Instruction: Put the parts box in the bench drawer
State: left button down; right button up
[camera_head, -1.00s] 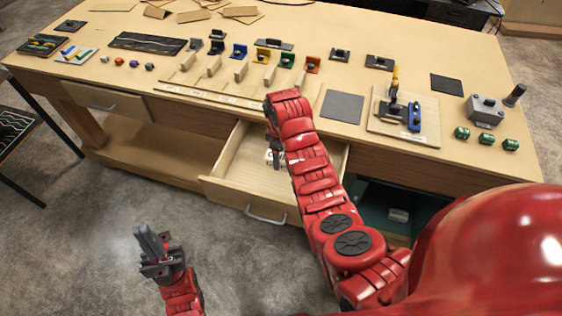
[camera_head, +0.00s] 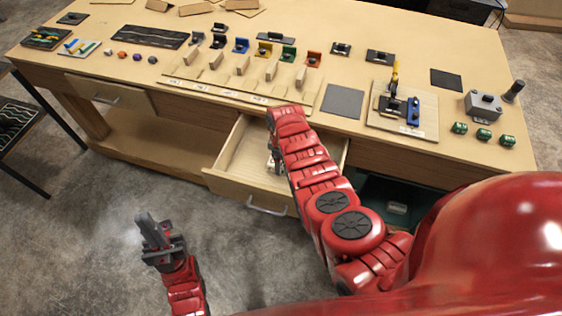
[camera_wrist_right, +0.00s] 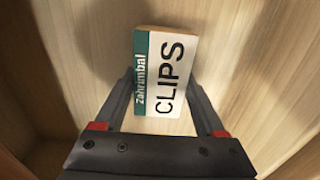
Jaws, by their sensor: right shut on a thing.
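The parts box is a small white box with a green strip and the word CLIPS (camera_wrist_right: 172,72) in the right wrist view. My right gripper (camera_wrist_right: 160,92) has its two fingers on either side of it and is shut on it. The box is over the wooden floor of the open bench drawer (camera_head: 236,162); whether it touches the floor I cannot tell. In the head view my right arm mostly hides the box and the gripper (camera_head: 273,150). My left gripper (camera_head: 157,232) is away from the bench, above the floor at lower left; its finger gap is unclear.
The bench top (camera_head: 420,60) carries several coloured blocks and fixtures. The floor in front is clear.

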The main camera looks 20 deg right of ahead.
jog(key=o, duration=1.5)
jog(key=shift+f, duration=0.1)
jog(key=shift+r, duration=1.1)
notch_tip(320, 180, up, 7)
jog(key=shift+f+b, duration=0.1)
jog(key=shift+b, duration=1.15)
notch_tip(320, 180, up, 3)
jog(key=shift+s+r+p, duration=0.1)
jog(key=shift+r+p, duration=0.05)
jog(key=shift+p, duration=0.3)
